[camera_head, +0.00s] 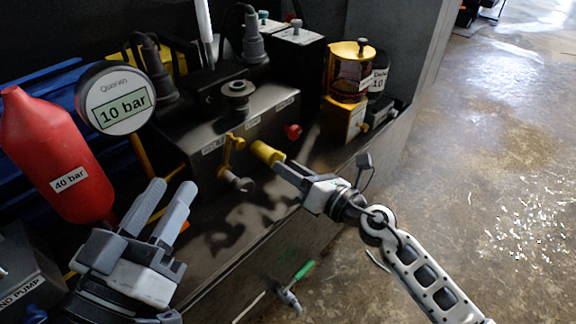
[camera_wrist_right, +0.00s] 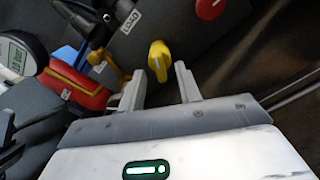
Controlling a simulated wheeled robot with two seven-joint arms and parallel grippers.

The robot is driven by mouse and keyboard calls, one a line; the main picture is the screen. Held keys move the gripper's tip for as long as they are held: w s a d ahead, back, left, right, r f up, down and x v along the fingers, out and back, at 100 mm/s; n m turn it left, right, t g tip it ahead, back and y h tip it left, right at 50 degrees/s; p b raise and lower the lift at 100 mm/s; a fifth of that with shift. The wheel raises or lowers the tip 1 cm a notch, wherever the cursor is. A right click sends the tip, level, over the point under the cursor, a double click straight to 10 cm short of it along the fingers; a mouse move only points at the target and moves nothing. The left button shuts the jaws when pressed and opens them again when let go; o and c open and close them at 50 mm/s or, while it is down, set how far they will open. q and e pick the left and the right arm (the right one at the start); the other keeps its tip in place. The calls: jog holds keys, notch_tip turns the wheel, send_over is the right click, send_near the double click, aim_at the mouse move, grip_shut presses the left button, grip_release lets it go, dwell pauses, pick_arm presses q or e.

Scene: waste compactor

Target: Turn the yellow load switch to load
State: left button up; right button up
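The yellow load switch (camera_head: 266,153) sticks out from the front of the dark control box. In the right wrist view it is a yellow knob (camera_wrist_right: 159,60) below a white label (camera_wrist_right: 130,20) reading LOAD. My right gripper (camera_head: 283,169) is at the switch in the head view. In the right wrist view its two fingers (camera_wrist_right: 160,77) are apart, with the knob at the gap between their tips; I cannot tell whether they touch it. My left gripper (camera_head: 172,190) is open and empty, at the lower left, away from the switch.
A gauge (camera_head: 117,100) reading 10 bar and a red bottle (camera_head: 57,150) stand left. A green-handled tap (camera_head: 303,270) is below.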

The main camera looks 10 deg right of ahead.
jog(key=shift+w+a, duration=0.35)
jog(key=shift+w, duration=0.15)
grip_shut()
